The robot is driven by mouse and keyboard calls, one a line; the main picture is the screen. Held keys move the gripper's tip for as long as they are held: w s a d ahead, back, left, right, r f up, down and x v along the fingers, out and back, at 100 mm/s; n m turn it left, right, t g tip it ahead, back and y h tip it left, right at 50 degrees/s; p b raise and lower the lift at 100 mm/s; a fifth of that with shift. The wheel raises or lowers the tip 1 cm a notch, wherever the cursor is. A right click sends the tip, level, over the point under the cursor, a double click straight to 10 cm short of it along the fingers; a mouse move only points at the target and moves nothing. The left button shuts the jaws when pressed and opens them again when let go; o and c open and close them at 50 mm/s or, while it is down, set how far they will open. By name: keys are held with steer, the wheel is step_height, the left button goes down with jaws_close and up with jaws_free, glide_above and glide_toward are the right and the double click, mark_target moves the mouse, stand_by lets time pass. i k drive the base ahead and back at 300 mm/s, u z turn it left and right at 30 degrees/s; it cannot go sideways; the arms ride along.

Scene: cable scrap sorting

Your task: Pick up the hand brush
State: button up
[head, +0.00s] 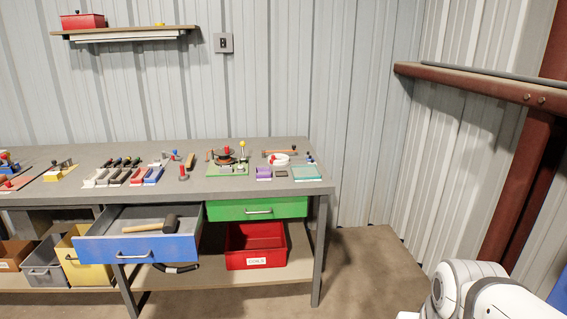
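A small slim item with a tan, wood-coloured top and a dark lower edge (190,161) lies on the grey workbench (245,143), a little left of the green board. It may be the hand brush, but it is too small to be sure. A tool with a wooden handle and a dark head (152,226) lies in the open blue drawer (140,249); it looks more like a mallet. My gripper is not in view. Only a white part of my arm shows at the bottom right, well apart from the bench.
A green board (228,169) with small parts stands right of the tan item. Several small coloured tools lie to its left. The blue drawer sticks out in front; the green drawer (258,209) is shut. A red bin (256,246) sits below. Floor right of the bench is clear.

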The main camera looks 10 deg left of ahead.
mark_target(189, 164)
steer(key=z, duration=0.05)
steer(key=i, duration=0.35)
steer(key=u, duration=0.75)
steer(key=i, duration=1.45)
steer(key=u, duration=0.5)
steer(key=i, duration=1.1)
steer(key=u, duration=0.15)
